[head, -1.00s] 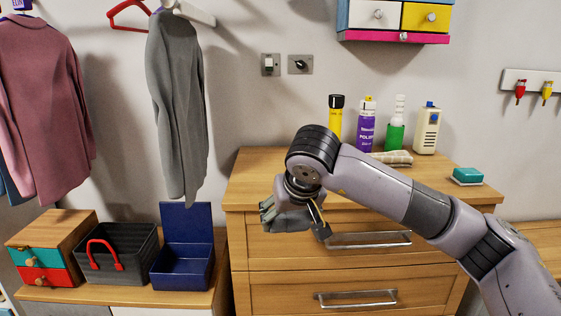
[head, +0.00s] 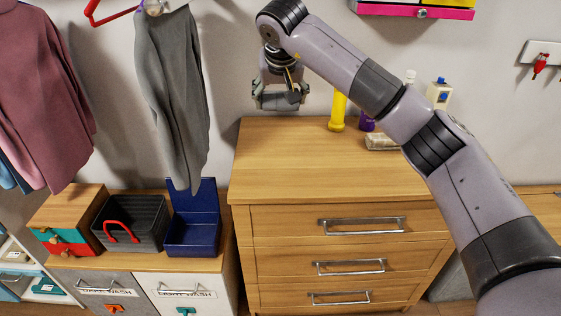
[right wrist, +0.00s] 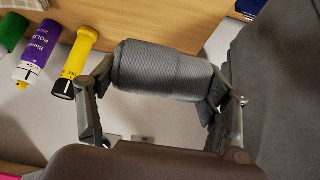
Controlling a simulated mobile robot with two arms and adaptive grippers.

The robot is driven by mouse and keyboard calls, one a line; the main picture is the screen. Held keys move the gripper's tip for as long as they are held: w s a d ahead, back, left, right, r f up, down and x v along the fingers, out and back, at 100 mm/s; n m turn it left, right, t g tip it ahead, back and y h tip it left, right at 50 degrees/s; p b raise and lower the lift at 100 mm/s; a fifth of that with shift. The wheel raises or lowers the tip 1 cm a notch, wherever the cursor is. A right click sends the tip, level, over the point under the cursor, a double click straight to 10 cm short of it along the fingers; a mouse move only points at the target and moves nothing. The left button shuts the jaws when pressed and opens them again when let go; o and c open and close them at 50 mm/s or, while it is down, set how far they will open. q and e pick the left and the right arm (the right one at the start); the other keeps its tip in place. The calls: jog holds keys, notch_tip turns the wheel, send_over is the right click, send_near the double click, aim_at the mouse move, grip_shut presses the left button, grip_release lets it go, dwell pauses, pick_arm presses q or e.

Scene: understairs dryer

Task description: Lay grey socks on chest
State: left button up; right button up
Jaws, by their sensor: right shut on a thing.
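My right gripper (head: 279,98) is raised above the back left part of the wooden chest (head: 300,170). In the right wrist view my right gripper (right wrist: 160,95) is shut on a rolled bundle of grey socks (right wrist: 162,67), with a finger at each end of the roll. The chest top below the gripper is bare wood. My left gripper does not show.
A yellow torch (head: 338,110), a purple can (head: 367,122) and a folded cloth (head: 382,142) are at the chest's back, partly behind my right arm. A grey garment (head: 175,90) hangs to the left. The chest's front and left top are clear.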

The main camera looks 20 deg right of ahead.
notch_tip(320, 180, down, 20)
jog(key=shift+r+p, duration=0.2)
jog(key=shift+p, duration=0.35)
jog(key=shift+f, duration=0.1)
jog(key=o, duration=1.1)
jog(key=shift+o, duration=0.2)
jog(key=shift+r, duration=0.25)
jog(key=v, duration=1.2)
jog(key=shift+b, duration=0.4)
jog(key=shift+f, duration=0.1)
